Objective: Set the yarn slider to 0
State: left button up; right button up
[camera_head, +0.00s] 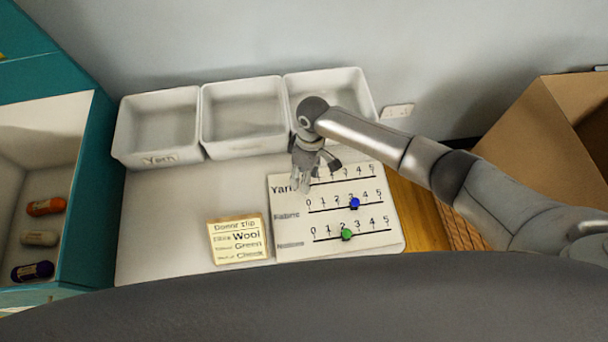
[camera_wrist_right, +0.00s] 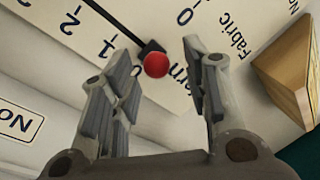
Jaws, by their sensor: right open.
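The white slider board (camera_head: 390,244) lies on the table, with rows labelled Yarn, Fabric and a third, blurred label. My right gripper (camera_head: 312,176) is over the left end of the Yarn row and hides part of it. In the right wrist view, the red Yarn knob (camera_wrist_right: 155,65) sits near the end of its line beside the word "Yarn", past the 1. My right gripper (camera_wrist_right: 158,52) is open, with its fingers on either side of this knob; I cannot tell whether they touch it. The 0 mark is partly hidden by a finger. My left gripper is out of view.
A blue knob (camera_head: 354,203) is near 3 on Fabric, and a green knob (camera_head: 346,234) is near 2 below. A donor slip (camera_head: 238,241) is left of the board. Three white bins (camera_head: 160,158) stand behind. A teal shelf (camera_head: 93,200) and a cardboard box (camera_head: 535,115) flank the table.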

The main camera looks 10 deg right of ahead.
notch_tip(320, 180, up, 11)
jog(key=w+d, duration=0.1)
jog(key=w, duration=0.1)
jog(key=shift+r, duration=0.2)
dwell(0.4)
